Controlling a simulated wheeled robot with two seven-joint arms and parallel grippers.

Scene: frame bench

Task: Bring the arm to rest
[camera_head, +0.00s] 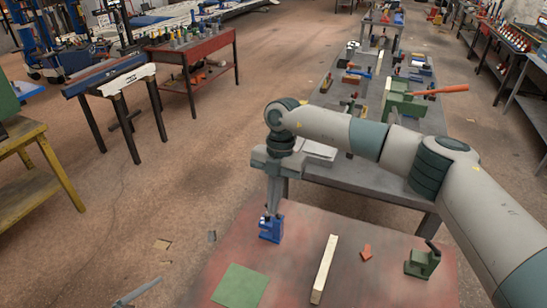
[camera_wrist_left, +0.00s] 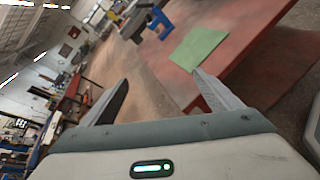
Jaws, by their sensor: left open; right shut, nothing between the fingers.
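My right arm reaches in from the right in the head view. Its right gripper (camera_head: 269,211) points down at the left part of the red bench top (camera_head: 310,230). It is shut and empty, directly above a small blue vise-like block (camera_head: 270,230); I cannot tell whether the tips touch it. The blue block also shows in the left wrist view (camera_wrist_left: 160,22).
On the bench lie a green sheet (camera_head: 240,286), a pale wooden bar (camera_head: 324,268), a small orange piece (camera_head: 366,252) and a green clamp-like tool (camera_head: 422,262). A grey table (camera_head: 365,176) stands behind. Open floor lies left of the bench.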

